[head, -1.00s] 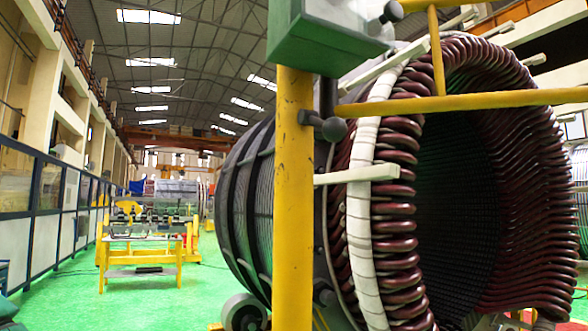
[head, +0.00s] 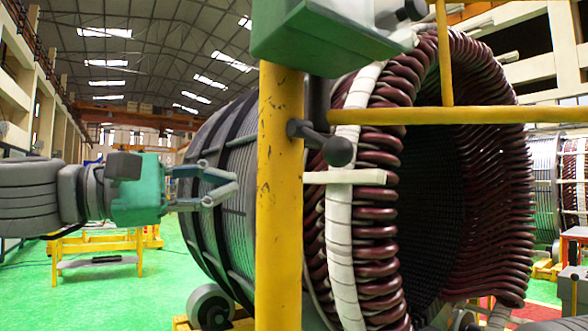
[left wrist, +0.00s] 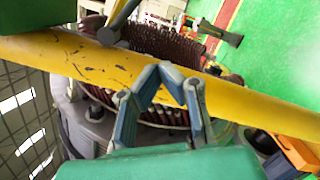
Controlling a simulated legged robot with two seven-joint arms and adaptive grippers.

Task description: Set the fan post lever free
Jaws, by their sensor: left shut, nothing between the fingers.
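The yellow post (head: 280,200) stands upright in front of the stator. The dark grey fan post lever (head: 325,142) sits on its upper part, with a round knob at its end pointing right. My left gripper (head: 236,187) comes in from the left, level, with green body and grey fingers. Its fingertips meet, shut and empty, a little left of the post and lower than the lever. In the left wrist view the fingertips (left wrist: 172,76) come together in front of the post (left wrist: 60,58). A grey part on the post there may be the lever; I cannot tell. My right gripper is not in view.
A green box (head: 320,45) is fixed at the post's top, and a second dark knob (head: 405,12) sits beside it. A yellow rail (head: 450,115) runs right from the post. The stator (head: 365,200) with dark red coils stands close behind. Green floor lies at left.

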